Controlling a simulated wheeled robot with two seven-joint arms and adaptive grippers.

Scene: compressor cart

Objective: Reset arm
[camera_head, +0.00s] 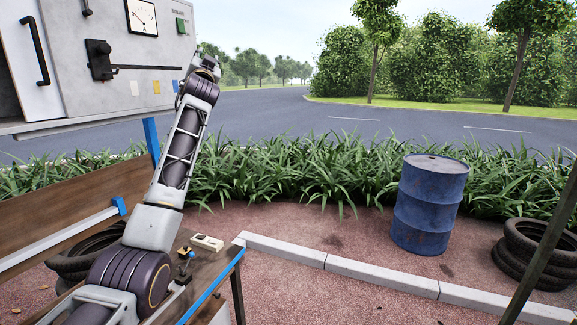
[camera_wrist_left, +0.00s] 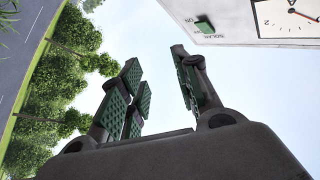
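My left arm rises from the lower left in the head view. My left gripper (camera_head: 208,62) is at its upper end, right of the grey control cabinet's (camera_head: 62,52) lower right edge. It is small and partly hidden behind its own wrist there. In the left wrist view the left gripper (camera_wrist_left: 156,64) has its green-padded fingers spread apart with only sky between them. A green switch (camera_head: 182,26) sits on the cabinet face above the gripper. The switch also shows in the wrist view (camera_wrist_left: 204,24), apart from the fingers. My right gripper is in neither view.
The cabinet has a gauge (camera_head: 141,16), a black lever (camera_head: 100,59) and a door handle (camera_head: 34,50). Below is a wooden bench (camera_head: 208,262) with small parts. A blue barrel (camera_head: 430,205) and stacked tyres (camera_head: 535,250) stand right. Open air lies right of the gripper.

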